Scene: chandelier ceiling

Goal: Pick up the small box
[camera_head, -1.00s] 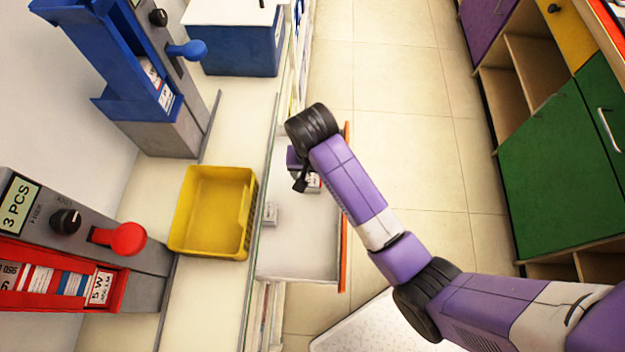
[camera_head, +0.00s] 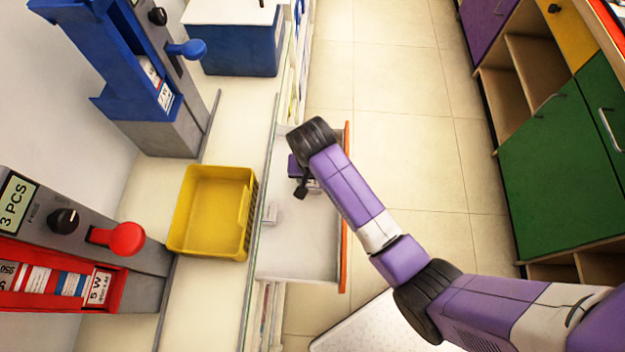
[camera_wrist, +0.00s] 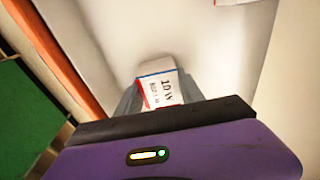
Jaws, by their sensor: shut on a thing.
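The small box (camera_wrist: 164,92) is white with blue and red edges and dark print reading something like "10 W". In the wrist view it sits between the fingers of my gripper (camera_wrist: 160,98), which is shut on it. In the head view my gripper (camera_head: 301,187) is over the open drawer (camera_head: 300,258), and my wrist hides most of the box. I cannot tell whether the box touches the drawer floor.
Another small pale box (camera_head: 270,215) lies at the drawer's left side. A yellow bin (camera_head: 212,212) stands on the counter left of the drawer. The red dispenser (camera_head: 95,285) and blue dispenser (camera_head: 150,90) stand farther left. Green cabinets (camera_head: 565,170) are at the right.

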